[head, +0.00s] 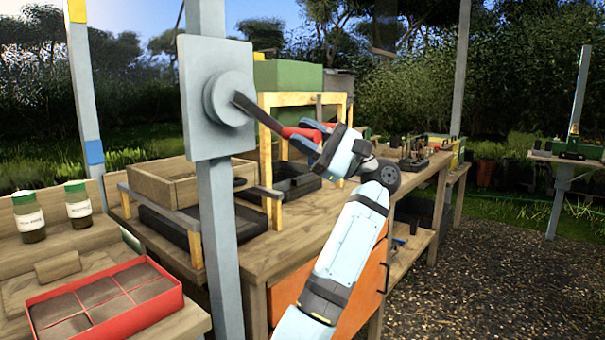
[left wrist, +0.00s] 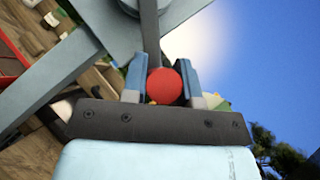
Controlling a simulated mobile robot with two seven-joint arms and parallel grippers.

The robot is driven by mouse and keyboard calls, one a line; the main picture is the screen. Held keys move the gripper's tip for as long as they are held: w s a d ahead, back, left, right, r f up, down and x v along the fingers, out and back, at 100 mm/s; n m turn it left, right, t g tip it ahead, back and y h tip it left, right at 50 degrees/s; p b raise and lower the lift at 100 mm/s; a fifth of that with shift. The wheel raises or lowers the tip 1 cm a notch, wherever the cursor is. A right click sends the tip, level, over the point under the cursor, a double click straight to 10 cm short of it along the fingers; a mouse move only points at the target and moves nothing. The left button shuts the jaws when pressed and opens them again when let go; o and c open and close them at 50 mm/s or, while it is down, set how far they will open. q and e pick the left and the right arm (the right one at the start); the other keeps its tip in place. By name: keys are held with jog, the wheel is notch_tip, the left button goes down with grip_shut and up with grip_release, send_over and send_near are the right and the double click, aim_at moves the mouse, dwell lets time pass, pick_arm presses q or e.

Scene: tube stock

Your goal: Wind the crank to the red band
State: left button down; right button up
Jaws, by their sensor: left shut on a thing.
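The crank's round grey hub (head: 229,98) sits on a grey plate (head: 192,110) fixed to a grey post. Its dark crank arm (head: 258,115) slopes down to the right from the hub in the head view. The red handle (head: 292,132) is at the arm's outer end. My left gripper (head: 318,137) is shut on this handle. In the left wrist view the round red handle end (left wrist: 165,85) lies between the two fingers. I cannot make out a red band in either view. My right gripper is not in view.
A post at the left carries a yellow band (head: 77,10) and a blue band (head: 94,152). A wooden bench (head: 330,215) stands behind the crank post. A red-rimmed tray (head: 180,300) and two labelled jars (head: 78,208) are at the left. Gravel (head: 500,270) lies open at right.

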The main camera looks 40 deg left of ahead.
pick_arm(q)
jog(key=shift+w+r, duration=0.3)
jog(key=shift+r, duration=0.35)
jog(key=shift+w+r, duration=0.3)
jog(key=shift+r, duration=0.3)
jog(key=shift+w+r, duration=0.25)
jog(key=shift+r, duration=0.75)
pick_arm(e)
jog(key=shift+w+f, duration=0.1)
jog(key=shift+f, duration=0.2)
pick_arm(q)
jog(key=c, duration=0.9)
grip_release()
jog(key=shift+d, duration=0.1)
jog(key=shift+f, duration=0.1)
jog(key=p+v, duration=0.2)
jog(key=v, duration=1.1)
jog(key=shift+w+d+f, duration=0.2)
jog(key=shift+f, duration=0.05)
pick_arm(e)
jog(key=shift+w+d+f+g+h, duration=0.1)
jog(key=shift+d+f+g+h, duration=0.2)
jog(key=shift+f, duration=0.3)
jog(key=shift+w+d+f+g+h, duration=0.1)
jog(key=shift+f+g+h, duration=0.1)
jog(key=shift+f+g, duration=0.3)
